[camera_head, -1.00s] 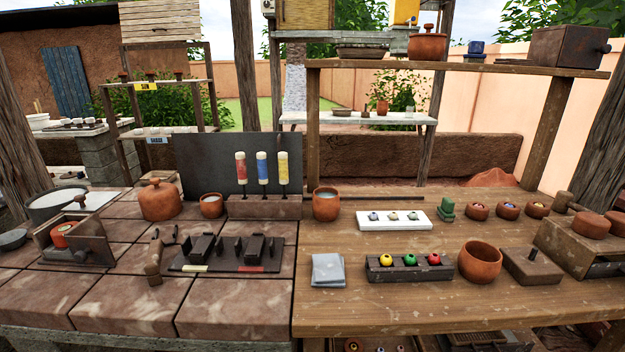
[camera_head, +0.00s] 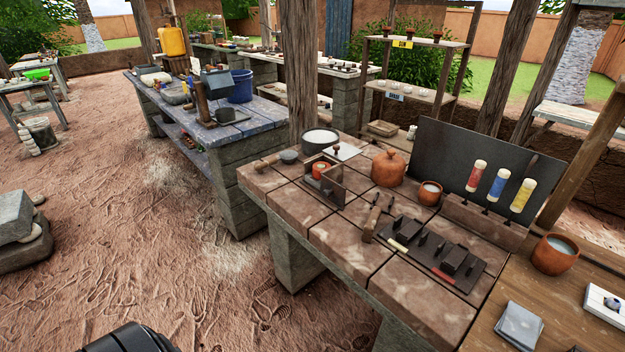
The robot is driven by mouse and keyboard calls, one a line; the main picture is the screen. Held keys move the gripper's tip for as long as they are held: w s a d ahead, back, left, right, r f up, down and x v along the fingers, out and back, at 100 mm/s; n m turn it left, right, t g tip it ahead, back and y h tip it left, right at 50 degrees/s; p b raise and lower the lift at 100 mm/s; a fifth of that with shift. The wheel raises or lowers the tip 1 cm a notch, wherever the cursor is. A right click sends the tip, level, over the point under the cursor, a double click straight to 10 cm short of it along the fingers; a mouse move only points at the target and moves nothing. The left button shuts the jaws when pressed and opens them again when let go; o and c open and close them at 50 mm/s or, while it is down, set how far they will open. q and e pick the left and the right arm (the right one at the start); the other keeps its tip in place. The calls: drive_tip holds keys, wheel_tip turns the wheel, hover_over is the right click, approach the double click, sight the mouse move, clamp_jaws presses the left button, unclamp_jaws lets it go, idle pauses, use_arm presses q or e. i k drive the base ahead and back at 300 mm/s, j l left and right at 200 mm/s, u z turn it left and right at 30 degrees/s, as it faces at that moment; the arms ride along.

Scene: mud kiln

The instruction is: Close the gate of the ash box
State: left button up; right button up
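A small dark box (camera_head: 311,172) stands on the tiled bench, at its back left part. It may be the ash box; no label shows which thing is the ash box. A small orange-red round thing (camera_head: 319,169) sits inside it. An upright panel (camera_head: 333,186) stands on its right side, perhaps the gate; whether it is open or shut is too small to tell. Neither of my grippers is in view. A dark part at the bottom left edge is probably mine.
The tiled bench (camera_head: 345,238) also holds an orange lidded pot (camera_head: 389,168), a white-filled bowl (camera_head: 320,140) and a dark tool plate (camera_head: 435,253). A wooden post (camera_head: 302,70) rises behind it. A blue-topped bench (camera_head: 215,128) stands further left. Sandy ground (camera_head: 130,240) lies open at left.

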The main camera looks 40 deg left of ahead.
sight(335, 193)
drive_tip(key=u, duration=1)
